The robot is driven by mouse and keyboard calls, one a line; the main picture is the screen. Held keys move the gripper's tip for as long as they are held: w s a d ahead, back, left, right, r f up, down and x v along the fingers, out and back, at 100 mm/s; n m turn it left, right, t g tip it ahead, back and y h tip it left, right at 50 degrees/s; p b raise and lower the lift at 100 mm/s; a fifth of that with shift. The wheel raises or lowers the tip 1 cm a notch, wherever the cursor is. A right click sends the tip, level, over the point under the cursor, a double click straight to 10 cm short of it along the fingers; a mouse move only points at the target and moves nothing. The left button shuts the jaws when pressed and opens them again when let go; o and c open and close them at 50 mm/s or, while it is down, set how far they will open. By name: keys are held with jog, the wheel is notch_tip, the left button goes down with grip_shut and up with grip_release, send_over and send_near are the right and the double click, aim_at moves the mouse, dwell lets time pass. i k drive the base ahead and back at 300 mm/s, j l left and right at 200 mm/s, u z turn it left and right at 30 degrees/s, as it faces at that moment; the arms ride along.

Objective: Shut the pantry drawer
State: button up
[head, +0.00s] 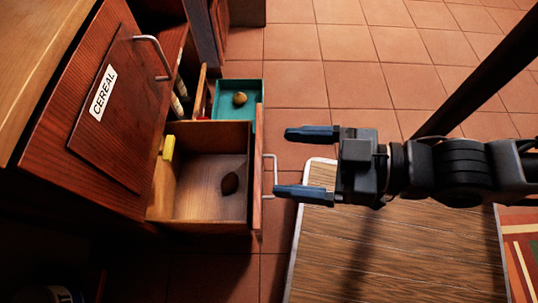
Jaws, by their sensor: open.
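The pantry drawer (200,222) stands pulled out of the dark red cabinet, with its inside showing from above. Its front panel (259,140) faces right and carries a metal bar handle (274,176). A dark brown oval item (230,183) lies in the drawer, and a yellow item (168,147) is at its cabinet side. My gripper (285,162) is open and empty, right of the front panel, with its fingers pointing left toward it. The lower fingertip appears close to the handle; I cannot tell whether they touch.
A label reading CEREAL (103,92) is on the cabinet door (115,120) at left. A teal tray (225,86) holding a yellowish item (239,98) sits beyond the drawer. A wood-topped surface (400,250) is below my arm. Tiled floor (340,50) is clear at the top.

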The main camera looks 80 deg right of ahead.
aim_at(187, 197)
jog(key=k+l, duration=0.15)
jog(key=k, duration=0.3)
jog(key=k+l+z, duration=0.1)
jog(key=k, duration=0.35)
